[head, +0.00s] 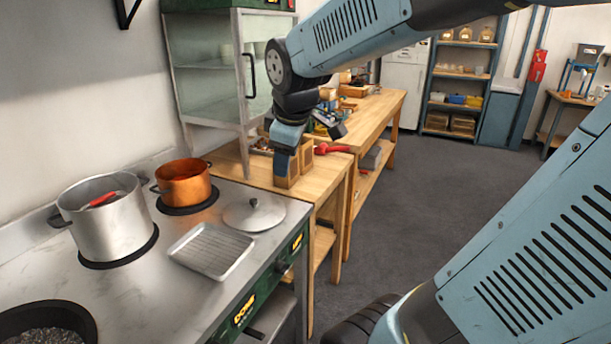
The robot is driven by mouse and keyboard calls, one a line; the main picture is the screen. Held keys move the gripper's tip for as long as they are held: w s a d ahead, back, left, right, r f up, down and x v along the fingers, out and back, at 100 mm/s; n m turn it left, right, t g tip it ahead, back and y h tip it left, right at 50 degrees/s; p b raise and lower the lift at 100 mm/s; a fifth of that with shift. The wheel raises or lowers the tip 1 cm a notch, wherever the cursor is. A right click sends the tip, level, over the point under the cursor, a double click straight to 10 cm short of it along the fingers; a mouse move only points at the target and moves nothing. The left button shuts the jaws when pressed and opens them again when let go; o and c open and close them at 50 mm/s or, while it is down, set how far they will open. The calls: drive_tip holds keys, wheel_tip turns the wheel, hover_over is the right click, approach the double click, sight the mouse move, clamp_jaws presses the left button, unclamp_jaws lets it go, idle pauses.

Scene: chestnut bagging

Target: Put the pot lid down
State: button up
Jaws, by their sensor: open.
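The pot lid (254,213) is a round grey metal disc with a dark knob. It lies flat, knob up, on the stove top near its right end, behind the metal tray. My gripper (309,150) is open and empty. It hangs above the wooden bench, behind and to the right of the lid, clear of it. A steel pot (108,228) stands uncovered on the left, with something red at its rim. A copper pot (184,188) stands uncovered on a burner behind the lid to the left.
A ribbed metal tray (211,251) lies in front of the lid. A pan of dark contents (45,325) sits at the near left. A glass-fronted cabinet (222,75) rises behind. The floor at right is open.

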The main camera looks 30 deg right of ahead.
drive_tip(key=s+a+m, duration=0.1)
drive_tip(key=s+m, duration=0.8)
drive_tip(key=s, duration=0.2)
drive_tip(key=shift+a+r+m+t+y, duration=0.2)
drive_tip(key=shift+r+m+t+y, duration=0.1)
drive_tip(key=shift+r, duration=0.05)
